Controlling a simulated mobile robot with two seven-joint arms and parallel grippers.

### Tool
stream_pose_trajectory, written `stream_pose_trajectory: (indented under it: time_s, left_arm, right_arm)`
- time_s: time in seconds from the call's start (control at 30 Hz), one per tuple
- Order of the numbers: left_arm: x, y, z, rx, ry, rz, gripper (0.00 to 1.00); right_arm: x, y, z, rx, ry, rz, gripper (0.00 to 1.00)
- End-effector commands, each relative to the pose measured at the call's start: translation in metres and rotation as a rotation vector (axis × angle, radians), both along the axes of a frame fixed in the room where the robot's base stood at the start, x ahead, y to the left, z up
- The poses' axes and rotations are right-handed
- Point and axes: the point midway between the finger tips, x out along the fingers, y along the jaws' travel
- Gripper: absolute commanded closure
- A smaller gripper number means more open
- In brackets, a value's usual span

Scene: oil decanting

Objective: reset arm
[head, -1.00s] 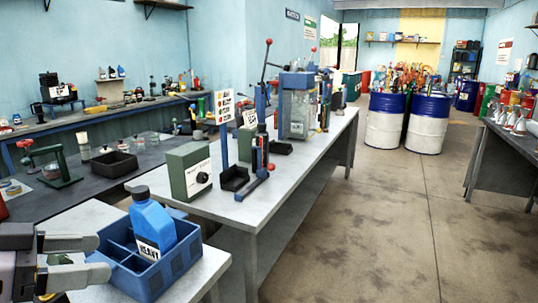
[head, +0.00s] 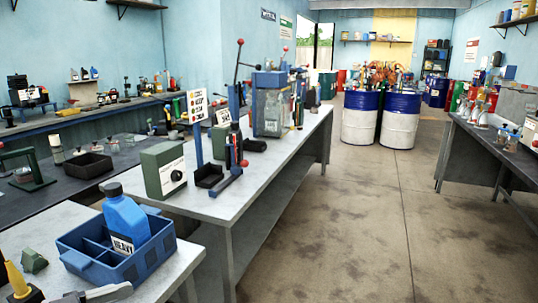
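My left gripper (head: 103,293) shows only as a grey finger at the bottom left edge of the head view. The rest of it is cut off, so its opening cannot be judged. It is in front of a blue divided crate (head: 75,262) and looks apart from it. A blue bottle (head: 124,217) with a dark cap and a label reading HEAVY stands in one compartment of the crate. Other compartments look empty. My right gripper is out of view.
A small green block (head: 33,260) and a yellow cone-shaped thing (head: 16,279) are left of the crate. A long workbench (head: 239,194) holds a green control box (head: 163,170) and a press stand. Two blue-and-white drums (head: 360,118) stand beyond. The floor (head: 340,235) at right is clear.

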Motion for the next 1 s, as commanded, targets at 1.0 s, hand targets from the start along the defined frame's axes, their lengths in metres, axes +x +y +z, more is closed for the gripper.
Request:
stream_pose_trajectory:
  time_s: [1.0]
  left_arm:
    - [-0.097, -0.040, -0.258, 0.123, 0.316, 0.539, 0.25]
  right_arm:
    - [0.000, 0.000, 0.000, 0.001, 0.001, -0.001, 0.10]
